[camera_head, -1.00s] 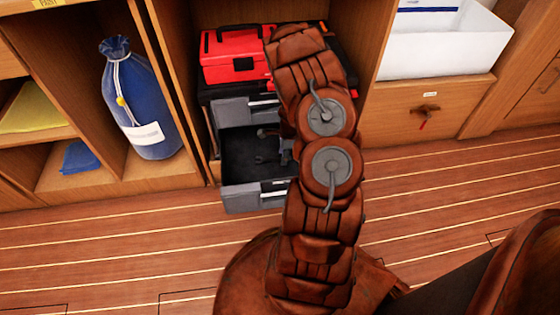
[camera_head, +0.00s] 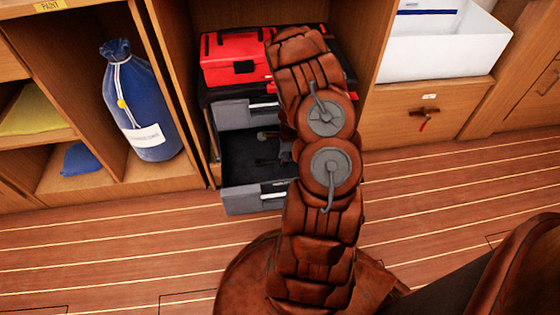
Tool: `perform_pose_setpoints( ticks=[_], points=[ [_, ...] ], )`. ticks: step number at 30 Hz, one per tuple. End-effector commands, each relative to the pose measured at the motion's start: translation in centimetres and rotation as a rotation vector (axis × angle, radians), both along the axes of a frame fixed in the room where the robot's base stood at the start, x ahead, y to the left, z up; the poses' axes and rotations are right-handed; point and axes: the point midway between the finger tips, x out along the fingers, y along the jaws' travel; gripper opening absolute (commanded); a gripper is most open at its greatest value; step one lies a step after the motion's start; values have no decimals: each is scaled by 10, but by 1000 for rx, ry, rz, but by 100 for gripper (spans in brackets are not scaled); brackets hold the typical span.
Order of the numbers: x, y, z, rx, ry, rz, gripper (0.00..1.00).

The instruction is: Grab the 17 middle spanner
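The open lower drawer (camera_head: 240,152) of a grey tool chest has a dark inside. Small dark tool shapes (camera_head: 267,160) lie or hang at its right side, close to my arm. I cannot tell which of them is the 17 middle spanner, nor read any size. My brown arm runs over the right part of the drawer and hides much of it. A small dark grey part (camera_head: 285,152) shows at the arm's left edge over the drawer and may be my gripper. Its fingers are hidden, so I cannot see whether it holds anything.
A red toolbox (camera_head: 233,60) stands on the chest, above a closed grey drawer (camera_head: 240,113). Wooden cabinet walls bound the chest. A blue bag (camera_head: 140,105) stands in the left compartment. A white bin (camera_head: 445,50) is at right. The striped floor (camera_head: 120,240) in front is clear.

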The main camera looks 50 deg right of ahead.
Motion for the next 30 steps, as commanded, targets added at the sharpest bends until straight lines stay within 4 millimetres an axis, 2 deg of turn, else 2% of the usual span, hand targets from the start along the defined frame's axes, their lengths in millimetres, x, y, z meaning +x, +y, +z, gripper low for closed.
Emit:
perform_pose_setpoints(
  ticks=[1,6,23,30],
  points=[
    [0,0,-1,1,1,0,15],
    [-1,0,-2,1,2,0,0],
    [-1,-1,-1,-2,2,0,0],
    [1,-1,49,-4,-1,1,0]
  ],
)
